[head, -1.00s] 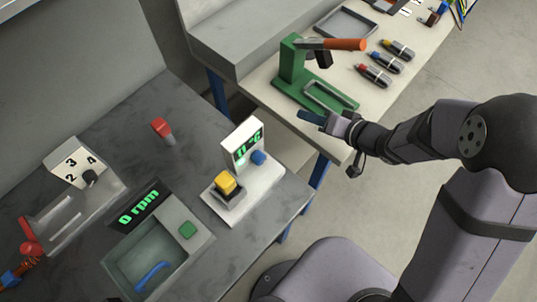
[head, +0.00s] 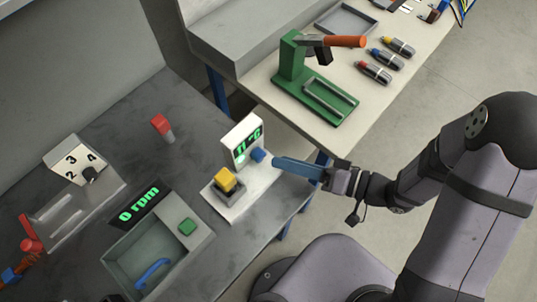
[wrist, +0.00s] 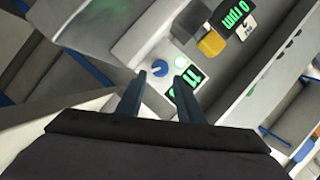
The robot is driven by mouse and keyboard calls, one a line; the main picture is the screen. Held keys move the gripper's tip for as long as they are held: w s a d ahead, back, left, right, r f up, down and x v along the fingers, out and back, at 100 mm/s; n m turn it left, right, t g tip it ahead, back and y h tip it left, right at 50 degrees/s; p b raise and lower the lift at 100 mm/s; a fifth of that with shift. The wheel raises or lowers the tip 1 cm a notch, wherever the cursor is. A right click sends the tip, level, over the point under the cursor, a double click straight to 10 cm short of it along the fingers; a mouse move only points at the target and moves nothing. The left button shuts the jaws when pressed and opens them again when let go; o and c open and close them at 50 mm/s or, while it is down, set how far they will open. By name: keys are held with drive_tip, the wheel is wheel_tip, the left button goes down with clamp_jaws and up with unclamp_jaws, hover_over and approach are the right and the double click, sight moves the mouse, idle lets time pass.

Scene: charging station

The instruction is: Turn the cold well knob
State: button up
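The blue knob (head: 258,155) sits on the front of a small white unit, right of its green-lit display (head: 248,146), which reads about 11 °C. The wrist view also shows the knob (wrist: 160,68) with a pointer mark, just beyond my fingertips. My gripper (head: 277,163) is close to the right of the knob, with a small gap. In the wrist view my gripper (wrist: 163,92) has two blue-grey fingers standing apart, with nothing between them. The white unit's base (head: 262,187) is on the grey bench.
A yellow block (head: 226,180) stands in a dark holder on the same base. A basin with an rpm display (head: 138,205) is to the left, and a red-capped item (head: 161,128) behind. A green press (head: 320,95) stands on the neighbouring table.

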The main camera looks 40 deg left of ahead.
sight(264, 157)
drive_tip(key=shift+p+x, duration=0.3)
drive_tip(key=shift+x, duration=2.45)
drive_tip(key=c, duration=0.8)
